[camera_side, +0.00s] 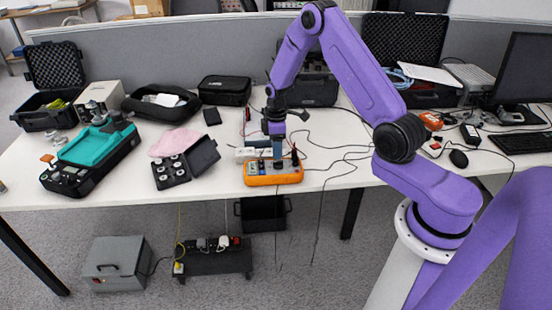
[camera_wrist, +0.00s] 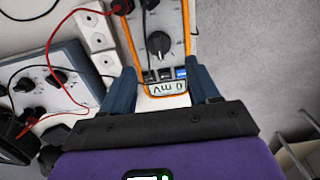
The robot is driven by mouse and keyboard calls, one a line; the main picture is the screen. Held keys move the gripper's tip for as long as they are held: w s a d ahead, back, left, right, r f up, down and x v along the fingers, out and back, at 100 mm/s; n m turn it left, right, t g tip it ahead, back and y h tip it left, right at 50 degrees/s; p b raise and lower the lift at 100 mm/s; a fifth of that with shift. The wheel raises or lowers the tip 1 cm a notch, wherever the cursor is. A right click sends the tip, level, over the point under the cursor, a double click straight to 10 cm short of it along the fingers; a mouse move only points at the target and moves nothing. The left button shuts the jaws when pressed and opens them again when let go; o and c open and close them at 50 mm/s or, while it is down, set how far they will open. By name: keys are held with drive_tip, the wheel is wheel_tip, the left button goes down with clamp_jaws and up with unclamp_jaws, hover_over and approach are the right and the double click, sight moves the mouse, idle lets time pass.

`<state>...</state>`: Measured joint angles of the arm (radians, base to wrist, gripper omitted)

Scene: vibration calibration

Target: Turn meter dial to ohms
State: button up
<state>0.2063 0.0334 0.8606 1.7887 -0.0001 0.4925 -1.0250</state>
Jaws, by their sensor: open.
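The orange-edged meter (camera_side: 260,181) lies near the front edge of the white table, below my gripper (camera_side: 278,155) in the side view. In the wrist view the meter (camera_wrist: 187,30) has a grey face, a round black dial (camera_wrist: 158,43) with a pointer, and a small display (camera_wrist: 167,88) that appears upside down and seems to read 0 mV. My gripper (camera_wrist: 160,70) is open, its two blue-grey fingers apart on either side of the meter's display end. The dial lies just beyond the fingertips, not between them. The dial markings are too small to read.
Red and black leads (camera_wrist: 123,6) plug into the meter's far end. A white power strip (camera_wrist: 95,35) and a grey box with knobs (camera_wrist: 55,80) lie left of it in the wrist view. Loose black cables (camera_side: 335,160) cross the table to the right.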

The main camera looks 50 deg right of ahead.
sight(276, 162)
drive_tip(key=shift+f, duration=2.7)
drive_tip(key=c, duration=1)
drive_tip(key=shift+m, duration=0.4)
drive_tip(key=m, duration=0.3)
drive_tip(key=shift+w+d, duration=0.1)
drive_tip(key=shift+d+m, duration=0.1)
drive_tip(key=shift+m, duration=1.9)
